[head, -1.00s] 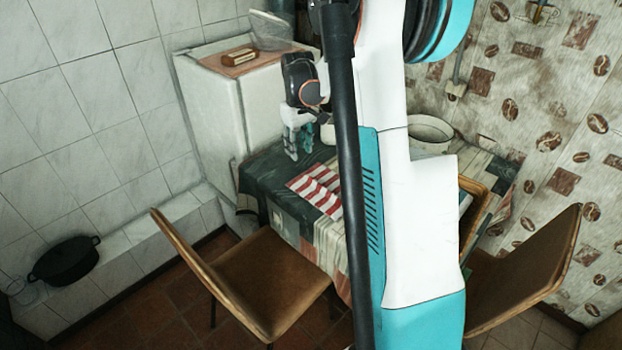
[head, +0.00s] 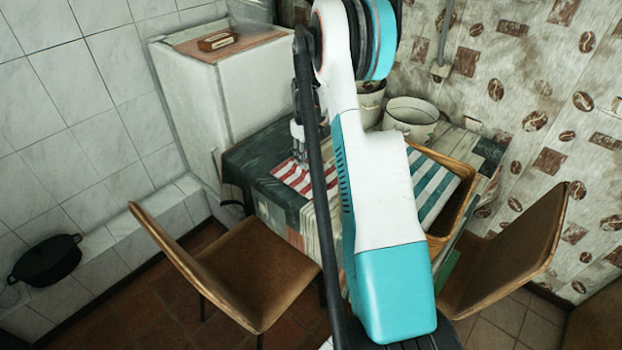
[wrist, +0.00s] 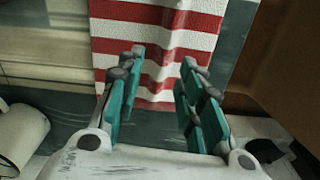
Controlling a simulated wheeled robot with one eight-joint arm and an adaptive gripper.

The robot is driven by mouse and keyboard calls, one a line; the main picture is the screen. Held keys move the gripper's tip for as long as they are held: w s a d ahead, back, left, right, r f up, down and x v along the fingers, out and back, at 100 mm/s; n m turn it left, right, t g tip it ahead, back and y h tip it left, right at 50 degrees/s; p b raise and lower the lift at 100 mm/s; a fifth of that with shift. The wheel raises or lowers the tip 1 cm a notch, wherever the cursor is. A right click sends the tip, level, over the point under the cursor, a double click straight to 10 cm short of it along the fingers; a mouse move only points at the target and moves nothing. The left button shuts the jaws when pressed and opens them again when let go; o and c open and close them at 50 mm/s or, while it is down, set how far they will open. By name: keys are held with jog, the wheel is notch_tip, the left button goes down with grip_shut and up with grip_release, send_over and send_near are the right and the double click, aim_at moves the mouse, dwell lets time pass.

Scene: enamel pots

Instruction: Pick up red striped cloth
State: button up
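The red and white striped cloth (head: 286,181) lies on the table near its left end, partly hidden by my arm. In the wrist view the red striped cloth (wrist: 155,30) fills the top middle, with raised folds between and beyond the fingers. My gripper (wrist: 160,75) is open, with its teal fingers apart and nothing held. In the head view my gripper (head: 299,150) points down at the far edge of the cloth. I cannot tell whether the fingertips touch it.
A wicker tray (head: 463,208) with a teal and white striped cloth (head: 436,190) sits on the table's right side. Pale pots (head: 411,118) stand at the back. A white fridge (head: 205,105) is behind left. Brown chairs (head: 245,270) flank the table.

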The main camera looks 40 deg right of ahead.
aim_at(306, 171)
jog(key=shift+s+a+f+b, duration=0.1)
jog(key=shift+f+b, duration=0.35)
jog(key=shift+f, duration=0.5)
jog(key=shift+s+a+f+b, duration=0.15)
jog(key=shift+f+b, duration=0.3)
jog(key=shift+f, duration=0.55)
jog(key=shift+s+a+f+b, duration=0.1)
jog(key=shift+f+b, duration=0.35)
jog(key=shift+f, duration=0.5)
jog(key=shift+c, duration=0.5)
grip_shut()
